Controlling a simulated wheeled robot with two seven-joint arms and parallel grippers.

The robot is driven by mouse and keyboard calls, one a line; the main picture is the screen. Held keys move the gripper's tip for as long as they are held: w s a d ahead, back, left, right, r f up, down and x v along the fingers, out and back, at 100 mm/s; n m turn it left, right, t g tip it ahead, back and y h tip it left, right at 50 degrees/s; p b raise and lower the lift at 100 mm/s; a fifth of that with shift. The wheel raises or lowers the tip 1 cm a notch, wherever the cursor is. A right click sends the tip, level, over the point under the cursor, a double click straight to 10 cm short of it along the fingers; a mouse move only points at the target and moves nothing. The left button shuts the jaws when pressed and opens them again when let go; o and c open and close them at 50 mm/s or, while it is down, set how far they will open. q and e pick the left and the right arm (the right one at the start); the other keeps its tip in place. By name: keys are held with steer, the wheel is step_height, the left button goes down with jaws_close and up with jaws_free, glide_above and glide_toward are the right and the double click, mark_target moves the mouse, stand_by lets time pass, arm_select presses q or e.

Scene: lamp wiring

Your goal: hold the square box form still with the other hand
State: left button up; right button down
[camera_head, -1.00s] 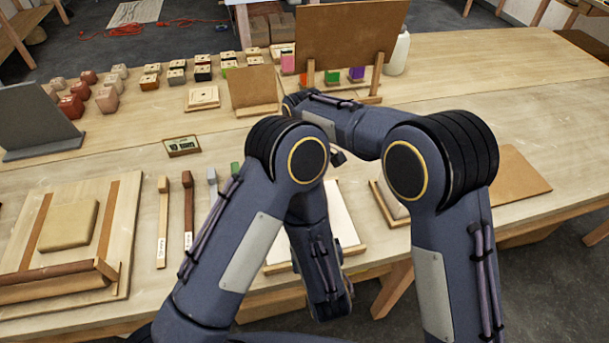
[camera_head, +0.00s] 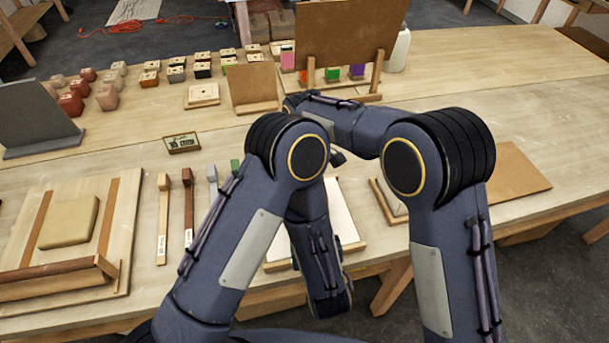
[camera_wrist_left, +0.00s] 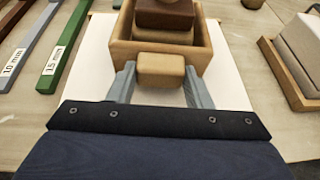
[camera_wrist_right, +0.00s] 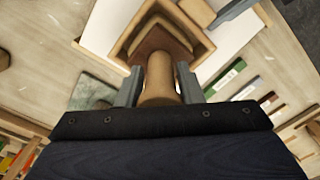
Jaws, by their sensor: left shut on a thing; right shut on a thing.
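The square box form (camera_wrist_left: 121,50) is a light wooden open box on a white sheet (camera_wrist_left: 90,75). A tan block (camera_wrist_left: 160,65) sits against its near wall in the left wrist view. My left gripper (camera_wrist_left: 160,82) is shut on this block. Inside the box is a dark brown wooden piece (camera_wrist_left: 165,15). In the right wrist view the box form (camera_wrist_right: 128,38) appears corner-on. My right gripper (camera_wrist_right: 158,88) is shut on a round wooden handle (camera_wrist_right: 158,70) over the box; its lower end is hard to make out. In the head view my arms hide the box and both grippers.
Labelled sticks (camera_head: 188,210) lie left of the white sheet (camera_head: 340,215). A wooden board with a tan pad (camera_head: 68,222) is farther left. A brown panel (camera_head: 515,168) lies at the right. A tall brown board (camera_head: 350,35) stands at the back.

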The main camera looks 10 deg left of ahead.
steer(key=shift+f, duration=0.15)
steer(key=shift+r, duration=1.15)
steer(key=shift+f, duration=0.15)
steer(key=shift+f, duration=1)
steer(key=shift+r, duration=1.15)
steer(key=shift+f, duration=0.15)
